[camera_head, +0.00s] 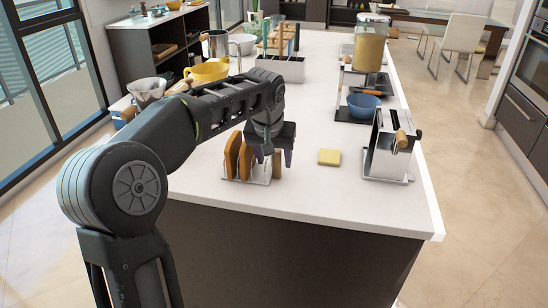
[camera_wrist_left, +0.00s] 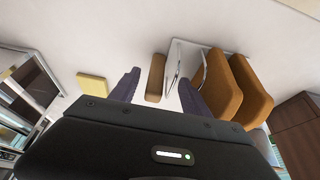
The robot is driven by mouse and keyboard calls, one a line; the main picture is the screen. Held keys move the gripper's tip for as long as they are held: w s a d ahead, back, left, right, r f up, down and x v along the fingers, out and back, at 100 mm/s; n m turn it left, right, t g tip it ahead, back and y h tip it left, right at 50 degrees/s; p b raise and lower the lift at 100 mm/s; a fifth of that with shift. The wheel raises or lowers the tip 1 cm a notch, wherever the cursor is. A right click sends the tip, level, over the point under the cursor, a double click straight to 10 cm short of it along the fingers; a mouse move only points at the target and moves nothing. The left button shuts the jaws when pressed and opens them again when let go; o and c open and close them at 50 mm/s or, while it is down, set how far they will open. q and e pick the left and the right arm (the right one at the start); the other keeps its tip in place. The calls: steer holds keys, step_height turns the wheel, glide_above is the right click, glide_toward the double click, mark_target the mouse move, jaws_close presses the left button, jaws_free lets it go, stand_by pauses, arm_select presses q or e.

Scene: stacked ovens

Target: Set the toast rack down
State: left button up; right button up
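The toast rack (camera_head: 262,181) stands on the white counter near its front edge, with a pale base and thin metal rails. Two brown toast slices (camera_head: 232,155) stand in its left part. In the left wrist view the rack's base (camera_wrist_left: 186,48) and both slices (camera_wrist_left: 250,92) show on the right. My left gripper (camera_head: 274,158) is low over the rack's right end, fingers apart. A narrow brown piece (camera_wrist_left: 155,78) sits between the fingers with gaps on both sides; I cannot tell if it is a slice or a handle. My right gripper is not in view.
A yellow square block (camera_head: 329,157) lies right of the rack, with a metal toaster (camera_head: 389,150) beyond it.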

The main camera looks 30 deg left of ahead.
arm_select(q)
steer(key=shift+r, duration=0.15)
steer(key=p+v, duration=0.1)
steer(key=v, duration=1.1)
steer(key=shift+w+d, duration=0.1)
stand_by(0.5)
